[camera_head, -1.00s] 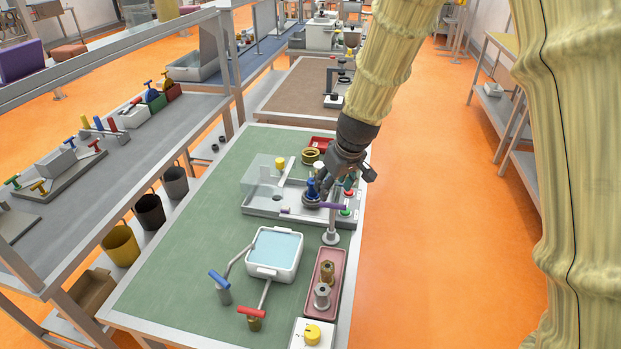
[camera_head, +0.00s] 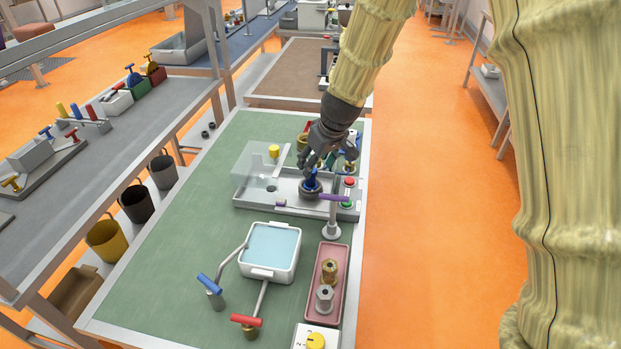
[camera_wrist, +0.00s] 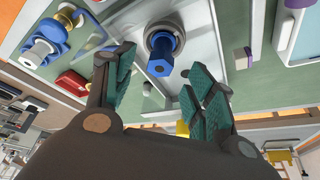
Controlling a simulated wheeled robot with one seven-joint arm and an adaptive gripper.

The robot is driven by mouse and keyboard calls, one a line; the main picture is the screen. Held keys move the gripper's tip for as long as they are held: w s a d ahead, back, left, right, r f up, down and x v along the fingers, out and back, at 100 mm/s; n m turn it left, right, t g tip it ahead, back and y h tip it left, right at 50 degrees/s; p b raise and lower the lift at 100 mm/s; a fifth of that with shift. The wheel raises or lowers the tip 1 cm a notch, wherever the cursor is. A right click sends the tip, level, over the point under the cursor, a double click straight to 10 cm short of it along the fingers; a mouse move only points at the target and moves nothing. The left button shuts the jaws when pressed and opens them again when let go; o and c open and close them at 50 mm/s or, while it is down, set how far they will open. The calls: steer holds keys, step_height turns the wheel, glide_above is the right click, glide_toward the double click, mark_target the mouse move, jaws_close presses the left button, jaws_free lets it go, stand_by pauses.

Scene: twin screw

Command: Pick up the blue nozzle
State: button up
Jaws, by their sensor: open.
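The blue nozzle (camera_head: 311,181) stands upright in a dark grey round holder (camera_head: 310,193) on the grey tray-like fixture. In the wrist view, the blue nozzle (camera_wrist: 163,50) has a hexagonal end and sits inside the grey ring (camera_wrist: 160,32). My gripper (camera_head: 313,165) is just above the nozzle, with its fingers partly covering the nozzle's top in the head view. In the wrist view, my gripper's green-padded fingers (camera_wrist: 160,82) are spread apart, one on each side of the nozzle. Nothing is held between them. I cannot tell whether a finger touches it.
A purple-handled lever (camera_head: 334,197) on a post is close to the right. The red button (camera_head: 349,182) sits on the fixture's right end. A clear cover (camera_head: 255,160) stands at the left. A water-filled white basin (camera_head: 270,250) and a pink tray (camera_head: 340,260) are nearer on the green bench.

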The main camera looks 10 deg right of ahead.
mark_target(311, 179)
steer(key=shift+p+x, duration=1.1)
steer(key=shift+x, duration=1.85)
steer(key=shift+a+r, duration=0.1)
steer(key=shift+w, duration=0.1)
jaws_close()
